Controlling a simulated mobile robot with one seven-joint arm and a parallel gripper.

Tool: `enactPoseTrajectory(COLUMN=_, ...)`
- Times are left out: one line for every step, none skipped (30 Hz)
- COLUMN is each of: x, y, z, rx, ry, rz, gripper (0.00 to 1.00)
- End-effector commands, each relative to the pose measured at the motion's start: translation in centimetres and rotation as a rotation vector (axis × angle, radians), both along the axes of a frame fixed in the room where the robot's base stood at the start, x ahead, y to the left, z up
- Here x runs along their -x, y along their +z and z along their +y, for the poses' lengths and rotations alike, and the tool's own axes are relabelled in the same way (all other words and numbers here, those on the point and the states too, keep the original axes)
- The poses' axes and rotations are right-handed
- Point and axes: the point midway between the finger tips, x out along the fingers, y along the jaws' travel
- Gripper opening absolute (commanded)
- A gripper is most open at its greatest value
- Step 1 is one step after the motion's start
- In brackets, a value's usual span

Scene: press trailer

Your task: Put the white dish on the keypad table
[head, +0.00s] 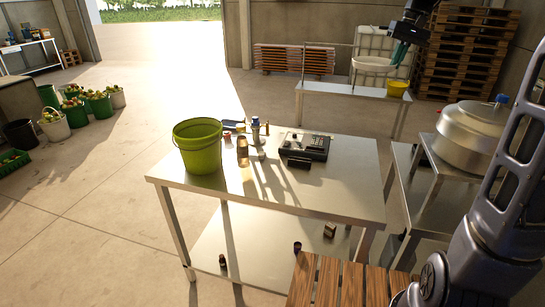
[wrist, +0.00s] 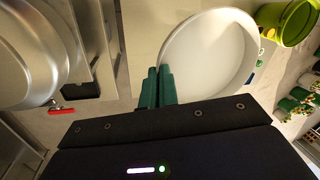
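The white dish (head: 374,65) is a wide, shallow round dish at the upper right of the head view. It shows large in the wrist view (wrist: 210,55). My gripper (head: 402,50) has green fingers, which are close together at the dish's edge in the wrist view (wrist: 158,88). They appear shut on its rim, with the dish held in the air. The keypad table (head: 330,200) is the metal table in the middle of the head view. A black keypad device (head: 306,147) stands toward its right back. The dish hides part of the surface below in the wrist view.
A lime-green bucket (head: 199,147) stands at the table's left, with bottles and small items (head: 256,130) near its back middle. The table's front right is clear. A large metal pot (head: 472,135) stands at right. A yellow bowl (head: 397,88) is on the back table.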

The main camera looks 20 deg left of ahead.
Motion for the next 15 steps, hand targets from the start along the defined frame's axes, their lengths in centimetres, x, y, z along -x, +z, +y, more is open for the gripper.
enactPoseTrajectory(x=0.7, y=0.0, z=1.0, rx=0.0, ry=0.04, rz=0.001, gripper=0.0)
enactPoseTrajectory(x=1.0, y=0.0, z=1.5, rx=0.0, ry=0.06, rz=0.0, gripper=0.0)
enactPoseTrajectory(x=1.5, y=-0.1, z=2.1, rx=0.0, ry=0.088, rz=0.0, gripper=0.0)
enactPoseTrajectory(x=1.8, y=-0.1, z=2.5, rx=0.0, ry=0.107, rz=0.0, gripper=0.0)
enactPoseTrajectory(x=2.1, y=-0.1, z=3.0, rx=0.0, ry=0.128, rz=-0.001, gripper=0.0)
enactPoseTrajectory(x=2.2, y=-0.8, z=3.0, rx=0.001, ry=0.135, rz=0.003, gripper=0.0)
enactPoseTrajectory(x=2.1, y=-1.5, z=2.9, rx=0.001, ry=0.13, rz=0.003, gripper=0.0)
enactPoseTrajectory(x=2.1, y=-2.1, z=2.9, rx=0.001, ry=0.13, rz=0.003, gripper=0.0)
enactPoseTrajectory(x=2.1, y=-2.9, z=2.9, rx=0.001, ry=0.129, rz=0.003, gripper=0.0)
enactPoseTrajectory(x=2.2, y=-3.5, z=2.9, rx=0.001, ry=0.129, rz=0.003, gripper=0.0)
enactPoseTrajectory(x=2.1, y=-4.3, z=2.9, rx=0.0, ry=0.129, rz=0.004, gripper=0.0)
enactPoseTrajectory(x=2.1, y=-5.3, z=2.9, rx=0.0, ry=0.129, rz=0.004, gripper=0.0)
enactPoseTrajectory(x=2.1, y=-6.0, z=2.9, rx=0.0, ry=0.128, rz=0.004, gripper=0.0)
enactPoseTrajectory(x=2.1, y=-6.8, z=2.9, rx=0.0, ry=0.128, rz=0.004, gripper=0.0)
enactPoseTrajectory(x=2.1, y=-8.1, z=2.8, rx=0.0, ry=0.128, rz=0.004, gripper=0.0)
